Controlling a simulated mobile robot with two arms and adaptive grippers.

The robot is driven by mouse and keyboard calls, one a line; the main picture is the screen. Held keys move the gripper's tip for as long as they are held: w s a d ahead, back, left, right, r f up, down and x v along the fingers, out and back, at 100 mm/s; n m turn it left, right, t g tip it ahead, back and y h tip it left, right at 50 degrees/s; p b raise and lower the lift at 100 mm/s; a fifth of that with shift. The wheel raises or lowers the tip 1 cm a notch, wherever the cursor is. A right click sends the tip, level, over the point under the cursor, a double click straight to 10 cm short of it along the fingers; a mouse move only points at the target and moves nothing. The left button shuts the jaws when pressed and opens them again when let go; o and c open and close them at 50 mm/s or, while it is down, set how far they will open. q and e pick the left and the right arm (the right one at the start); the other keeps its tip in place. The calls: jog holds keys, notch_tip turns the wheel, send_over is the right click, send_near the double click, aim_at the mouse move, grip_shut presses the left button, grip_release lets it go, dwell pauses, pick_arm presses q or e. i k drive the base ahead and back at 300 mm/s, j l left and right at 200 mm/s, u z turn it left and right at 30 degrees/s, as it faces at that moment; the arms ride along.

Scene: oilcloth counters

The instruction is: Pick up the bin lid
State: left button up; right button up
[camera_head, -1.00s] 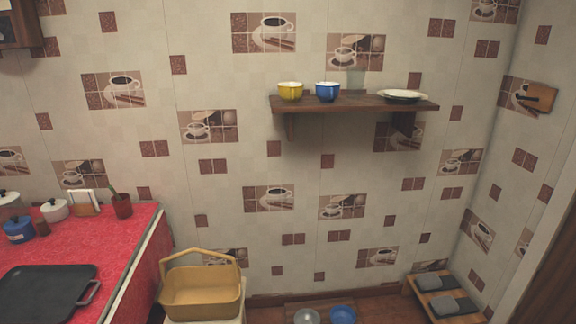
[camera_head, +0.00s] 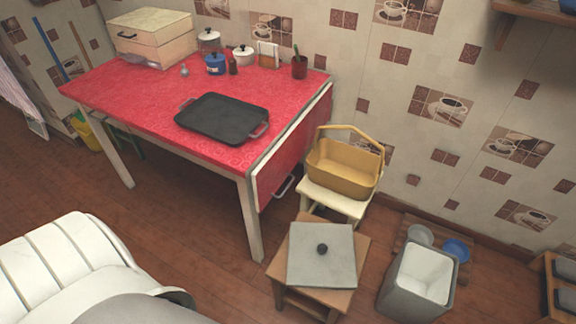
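The bin lid (camera_head: 321,265) is a flat grey square with a small dark round knob in its middle. It lies on a low wooden stool (camera_head: 361,245) in front of the red table. The grey bin (camera_head: 404,295) with a white inside stands open on the floor to the right of the stool. Neither of my grippers shows in the head view.
A yellow basket (camera_head: 343,170) sits on a cream stool (camera_head: 340,201) just behind the lid's stool. The red-covered table (camera_head: 150,92) holds a black griddle pan (camera_head: 222,118) and a box. Blue and grey bowls (camera_head: 457,250) lie near the wall behind the bin.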

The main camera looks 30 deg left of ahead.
aim_at(320, 254)
jog(key=u, duration=0.7)
jog(key=l+z, duration=0.15)
jog(key=z, duration=0.85)
jog(key=k+j+u, duration=0.1)
jog(key=u, duration=0.85)
